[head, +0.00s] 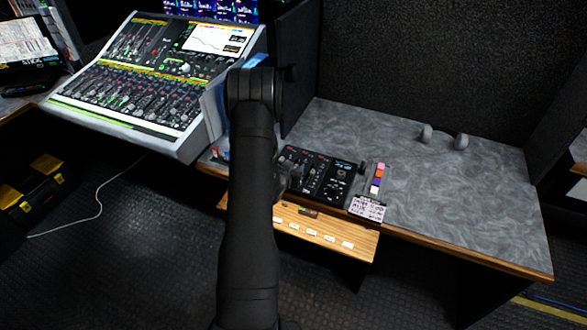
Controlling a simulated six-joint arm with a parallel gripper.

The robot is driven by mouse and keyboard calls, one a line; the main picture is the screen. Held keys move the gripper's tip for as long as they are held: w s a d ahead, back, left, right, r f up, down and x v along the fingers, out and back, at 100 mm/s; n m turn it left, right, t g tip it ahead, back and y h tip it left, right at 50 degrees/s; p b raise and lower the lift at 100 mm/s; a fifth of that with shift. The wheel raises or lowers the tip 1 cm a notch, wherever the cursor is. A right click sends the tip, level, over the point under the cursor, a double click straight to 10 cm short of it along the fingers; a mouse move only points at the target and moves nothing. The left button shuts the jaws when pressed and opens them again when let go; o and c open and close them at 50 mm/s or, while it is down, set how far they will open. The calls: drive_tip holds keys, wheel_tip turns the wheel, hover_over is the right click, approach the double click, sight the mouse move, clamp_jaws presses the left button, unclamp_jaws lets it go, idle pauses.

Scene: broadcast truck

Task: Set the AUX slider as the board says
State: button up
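A small black control panel (318,172) with knobs and sliders lies on the grey desk. At its right edge a strip of coloured blocks (379,178) in pink, orange, white and purple runs beside a dark slider knob (362,168). I cannot read which slider is AUX. My arm rises in front of the panel's left side. A greyish part by the panel's left edge may be my gripper (287,180); its fingers are not clear.
A wooden ledge (340,258) with several small labels juts out below the panel. A large mixing console (150,80) stands at the left. The desk's right side (470,205) is clear.

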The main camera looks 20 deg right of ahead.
drive_tip(key=shift+a, duration=0.1)
drive_tip(key=v, duration=1.7)
drive_tip(key=shift+s+r, duration=0.1)
drive_tip(key=x, duration=1.7)
drive_tip(key=shift+w+d, duration=0.5)
